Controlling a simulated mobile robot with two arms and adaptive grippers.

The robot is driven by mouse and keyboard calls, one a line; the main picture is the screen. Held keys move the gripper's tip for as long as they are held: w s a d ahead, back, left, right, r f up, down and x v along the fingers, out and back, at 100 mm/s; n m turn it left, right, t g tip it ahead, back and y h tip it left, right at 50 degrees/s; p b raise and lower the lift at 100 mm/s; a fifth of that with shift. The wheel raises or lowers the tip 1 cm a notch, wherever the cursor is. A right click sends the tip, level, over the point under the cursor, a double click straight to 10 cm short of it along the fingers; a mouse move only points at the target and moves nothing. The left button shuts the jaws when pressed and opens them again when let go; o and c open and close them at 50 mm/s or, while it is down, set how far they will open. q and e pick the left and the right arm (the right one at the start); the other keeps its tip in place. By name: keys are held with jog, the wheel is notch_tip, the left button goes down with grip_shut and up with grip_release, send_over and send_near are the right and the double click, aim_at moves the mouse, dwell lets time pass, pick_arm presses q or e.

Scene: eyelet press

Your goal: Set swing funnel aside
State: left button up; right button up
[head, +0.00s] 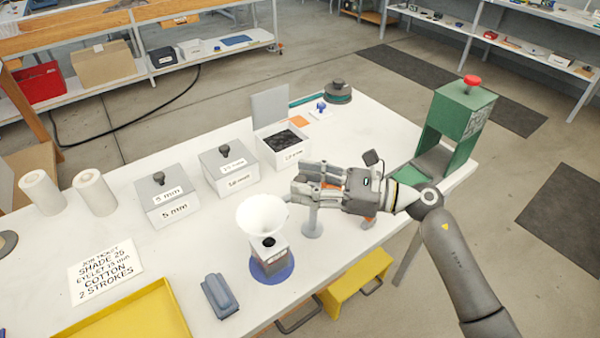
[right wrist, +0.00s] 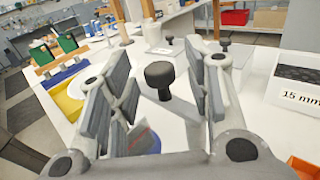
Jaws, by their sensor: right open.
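The white swing funnel (head: 263,216) is in the head view, above a grey block with a black knob (head: 269,241) on a round blue base (head: 273,269). A grey post (head: 313,222) stands just right of it. My right gripper (head: 303,183) is beside and above the funnel, on its upper right. In the right wrist view its fingers are apart, with a black knob on a grey stem (right wrist: 160,76) showing between them; no contact is visible. The funnel's link to the post is mostly hidden by the gripper. My left gripper is not in view.
Lidded boxes (head: 164,202) and an open bin of dark pieces (head: 283,146) stand behind. A green press (head: 461,122) is at the right end. A yellow tray (head: 130,322), a ticket card (head: 104,270) and a blue-grey block (head: 219,296) lie nearer the front.

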jog(key=shift+x, duration=0.75)
grip_shut()
